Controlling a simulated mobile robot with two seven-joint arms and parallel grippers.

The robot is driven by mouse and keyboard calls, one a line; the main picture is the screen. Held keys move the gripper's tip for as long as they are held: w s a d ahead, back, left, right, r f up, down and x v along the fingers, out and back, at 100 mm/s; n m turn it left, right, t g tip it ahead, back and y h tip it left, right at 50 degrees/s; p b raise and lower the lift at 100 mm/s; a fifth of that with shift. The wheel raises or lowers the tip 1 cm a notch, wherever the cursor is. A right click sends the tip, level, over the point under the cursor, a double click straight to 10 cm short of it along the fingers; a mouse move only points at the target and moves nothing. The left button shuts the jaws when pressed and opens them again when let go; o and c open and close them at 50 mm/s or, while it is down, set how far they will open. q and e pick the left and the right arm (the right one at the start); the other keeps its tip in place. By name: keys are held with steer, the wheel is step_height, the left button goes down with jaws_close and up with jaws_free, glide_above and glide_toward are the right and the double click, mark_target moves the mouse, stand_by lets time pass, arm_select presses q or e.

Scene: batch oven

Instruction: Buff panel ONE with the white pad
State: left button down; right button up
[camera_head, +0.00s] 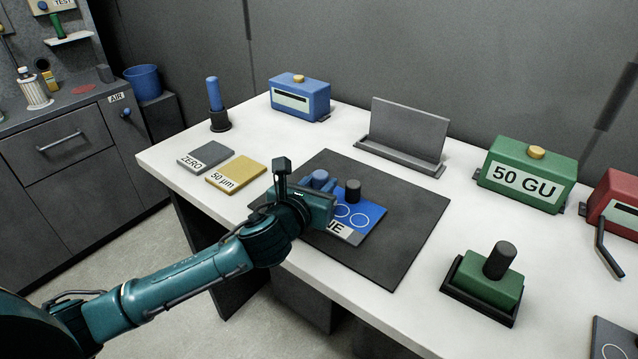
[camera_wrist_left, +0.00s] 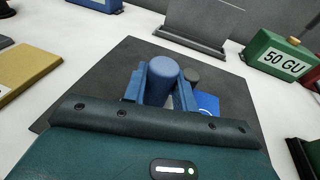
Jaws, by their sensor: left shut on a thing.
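Panel ONE (camera_head: 372,217) is a blue plate with white rings and a grey label strip ending in "NE". It lies on a dark mat (camera_head: 415,205), partly hidden by my left gripper (camera_head: 320,182). The gripper is over the panel's left part, shut on an upright blue round handle (camera_wrist_left: 165,72). What is under this handle is hidden, so I cannot tell whether it is the white pad or whether it touches the panel. A short dark cylinder (camera_head: 353,190) stands just right of the gripper, at the panel's far side. My right gripper is not in view.
Grey ZERO (camera_head: 206,156) and yellow 50 µm (camera_head: 236,174) plates lie left of the mat. A blue-handled tool (camera_head: 213,97) stands behind them. A green block with a black handle (camera_head: 490,279) sits right, near a green 50 GU box (camera_head: 526,176). The mat's right side is clear.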

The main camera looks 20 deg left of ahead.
arm_select(q)
steer(key=shift+f, duration=0.2)
stand_by(0.3)
steer(key=shift+s+d+f+p, duration=0.1)
steer(key=shift+s+d+p, duration=0.35)
steer(key=shift+d, duration=0.8)
steer(key=shift+s+d+f+p, duration=0.1)
steer(key=shift+s+d+p, duration=0.35)
steer(key=shift+d, duration=0.85)
steer(key=shift+s+d+p, duration=0.3)
steer(key=shift+s+d, duration=0.25)
steer(key=shift+d, duration=0.7)
steer(key=shift+w+a, duration=0.15)
steer(key=shift+a, duration=0.25)
steer(key=shift+w+a+p, duration=0.3)
steer(key=shift+a+p, duration=0.05)
steer(key=shift+a, duration=0.45)
steer(key=shift+w+a+p, duration=0.25)
steer(key=shift+a+p, duration=0.05)
steer(key=shift+a, duration=0.45)
steer(key=shift+w+a+p, duration=0.2)
steer(key=shift+w+a, duration=0.05)
steer(key=shift+a, duration=0.4)
steer(key=shift+w+a+p, duration=0.15)
steer(key=shift+w+a, duration=0.05)
steer(key=shift+a, duration=0.45)
steer(key=shift+w+a+p, duration=0.2)
steer(key=shift+w+a, duration=0.05)
steer(key=shift+a, duration=0.4)
